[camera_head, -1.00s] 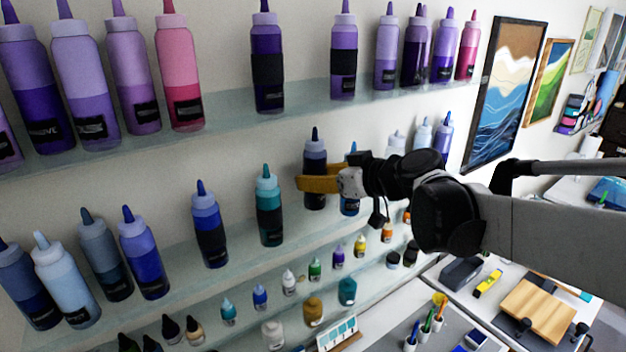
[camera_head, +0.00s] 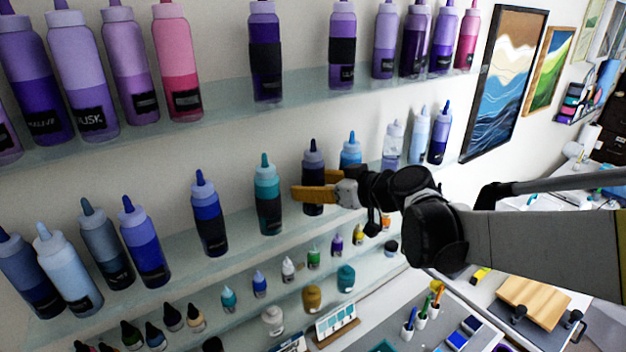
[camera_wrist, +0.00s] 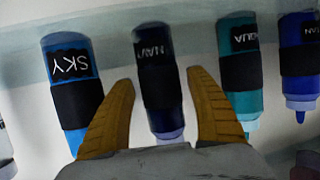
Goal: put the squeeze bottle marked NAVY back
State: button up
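The NAVY squeeze bottle (camera_head: 313,158) is dark navy with a black band and stands upright on the middle glass shelf, between the teal AQUA bottle (camera_head: 268,190) and the bright blue SKY bottle (camera_head: 350,150). In the wrist view, which is upside down, the NAVY label shows on the bottle (camera_wrist: 158,75). My gripper (camera_head: 312,192) has its ochre fingers on either side of the bottle. In the wrist view the gripper (camera_wrist: 160,78) is open, with narrow gaps between fingers and bottle. One finger hides part of the bottle's lower body in the head view.
The upper shelf (camera_head: 210,125) holds purple and pink bottles. Blue bottles stand farther left on the middle shelf (camera_head: 150,292), and pale ones (camera_head: 393,142) stand to the right. Small paint bottles (camera_head: 260,284) stand below. A table with pens and a wooden board (camera_head: 535,305) is at lower right.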

jog(key=shift+r, duration=0.2)
jog(key=v, duration=1.2)
jog(key=s+d+f+m+g+h, duration=0.1)
jog(key=s+d+f+m+h, duration=0.3)
jog(key=s+f, duration=0.3)
jog(key=s+d+f+m+g+h, duration=0.1)
jog(key=s+d+f+m+h, duration=0.3)
jog(key=s, duration=0.8)
notch_tip(320, 180, down, 3)
jog(key=shift+d+f+m+g+h+b, duration=0.2)
jog(key=shift+d+m+g+h+b, duration=0.25)
jog(key=shift+d+h, duration=0.55)
jog(key=shift+s+d+f, duration=0.1)
jog(key=shift+s, duration=0.05)
notch_tip(320, 180, down, 35)
jog(key=b, duration=3.5)
